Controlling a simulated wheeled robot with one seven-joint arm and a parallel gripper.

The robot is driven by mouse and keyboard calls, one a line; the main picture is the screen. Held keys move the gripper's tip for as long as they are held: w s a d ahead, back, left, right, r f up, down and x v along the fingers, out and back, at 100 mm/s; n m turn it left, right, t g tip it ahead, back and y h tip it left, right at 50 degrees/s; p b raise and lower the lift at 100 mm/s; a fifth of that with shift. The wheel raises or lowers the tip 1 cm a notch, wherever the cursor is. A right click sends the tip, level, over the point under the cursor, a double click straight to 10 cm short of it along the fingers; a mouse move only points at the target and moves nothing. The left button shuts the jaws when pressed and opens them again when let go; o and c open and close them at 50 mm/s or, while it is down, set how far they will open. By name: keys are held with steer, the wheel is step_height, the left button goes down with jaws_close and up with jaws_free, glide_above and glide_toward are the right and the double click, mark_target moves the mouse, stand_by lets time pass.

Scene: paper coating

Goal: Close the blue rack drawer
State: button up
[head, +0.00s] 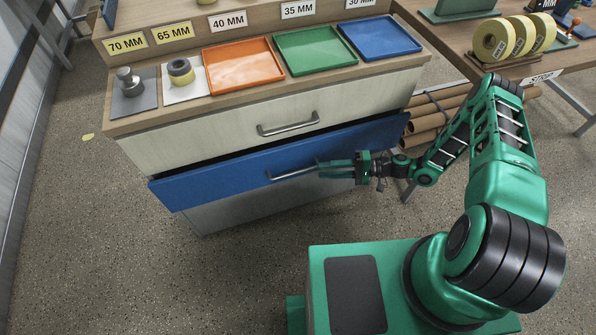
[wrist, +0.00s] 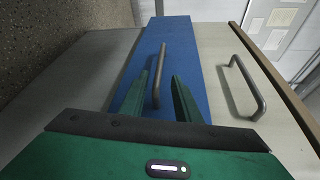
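The blue rack drawer (head: 225,178) stands pulled out a little from the cabinet, with a dark gap above its front panel. Its grey bar handle (head: 290,174) runs along the front. In the wrist view the blue front (wrist: 190,55) fills the middle and the handle (wrist: 161,65) stands upright in the picture. My gripper (head: 320,168) is at the right end of the handle. In the wrist view its two green fingers (wrist: 161,85) are apart, one on each side of the handle bar, with visible gaps. Whether the tips touch the drawer front cannot be told.
A pale drawer (head: 240,117) with its own handle (head: 288,124) is above, appearing shut. A grey panel (head: 250,208) is below. Orange (head: 243,64), green (head: 315,48) and blue (head: 380,36) trays lie on top. Cardboard tubes (head: 430,120) are stacked right of the cabinet.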

mark_target(294, 172)
steer(key=shift+t, duration=0.3)
steer(key=a, duration=0.3)
steer(key=a+f, duration=0.1)
steer(key=a, duration=0.3)
steer(key=w+a, duration=0.1)
steer(key=a, duration=0.3)
steer(key=shift+a+f, duration=0.2)
steer(key=shift+c, duration=0.3)
jaws_close()
